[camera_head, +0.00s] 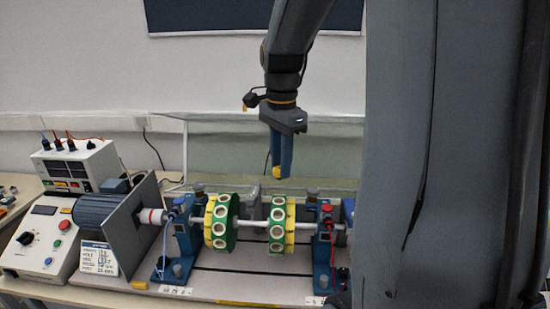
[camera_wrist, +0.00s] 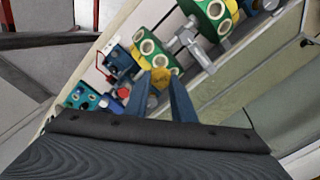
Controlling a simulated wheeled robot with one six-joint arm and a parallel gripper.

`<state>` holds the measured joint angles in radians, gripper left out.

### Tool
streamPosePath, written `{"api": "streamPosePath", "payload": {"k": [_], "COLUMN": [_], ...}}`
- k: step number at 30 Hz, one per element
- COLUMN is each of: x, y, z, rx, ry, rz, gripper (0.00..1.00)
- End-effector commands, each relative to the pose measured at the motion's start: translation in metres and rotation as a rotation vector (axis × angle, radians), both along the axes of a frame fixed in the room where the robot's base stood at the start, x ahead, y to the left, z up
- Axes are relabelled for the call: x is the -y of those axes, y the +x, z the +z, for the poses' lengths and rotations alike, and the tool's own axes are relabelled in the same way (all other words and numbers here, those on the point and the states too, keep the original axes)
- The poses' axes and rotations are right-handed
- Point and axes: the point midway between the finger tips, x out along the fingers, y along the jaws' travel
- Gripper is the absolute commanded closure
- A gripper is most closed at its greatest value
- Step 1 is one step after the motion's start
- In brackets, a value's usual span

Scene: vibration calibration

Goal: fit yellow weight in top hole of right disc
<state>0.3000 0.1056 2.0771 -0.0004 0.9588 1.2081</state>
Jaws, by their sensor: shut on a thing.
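My gripper (camera_head: 281,174) points down with its blue fingers shut on the small yellow weight (camera_head: 275,157). In the wrist view, the weight (camera_wrist: 160,76) sits between the fingertips. The right disc (camera_head: 277,229) is green and yellow, with several pale-rimmed holes around its edge. It stands on the shaft below my gripper, with a clear gap between them in the head view. In the wrist view the right disc (camera_wrist: 150,47) lies just beyond the fingertips, and the weight and fingers cover part of it. Its top hole cannot be singled out for sure.
A similar left disc (camera_head: 221,226) sits on the same shaft. Blue bearing stands (camera_head: 182,238) and (camera_head: 325,245) flank the discs. A motor (camera_head: 103,212) with a grey plate stands at left, beside a control box (camera_head: 42,240) and a power supply (camera_head: 78,165). The air around my gripper is free.

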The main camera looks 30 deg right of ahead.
Motion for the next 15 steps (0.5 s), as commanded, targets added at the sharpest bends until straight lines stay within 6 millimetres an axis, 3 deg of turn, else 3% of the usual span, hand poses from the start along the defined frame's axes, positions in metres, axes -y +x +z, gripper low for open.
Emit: {"api": "streamPosePath", "payload": {"k": [15], "x": [0.001], "y": [0.000], "z": [-0.032], "rx": [0.000], "ry": [0.000], "rz": [-0.003], "gripper": [1.00]}}
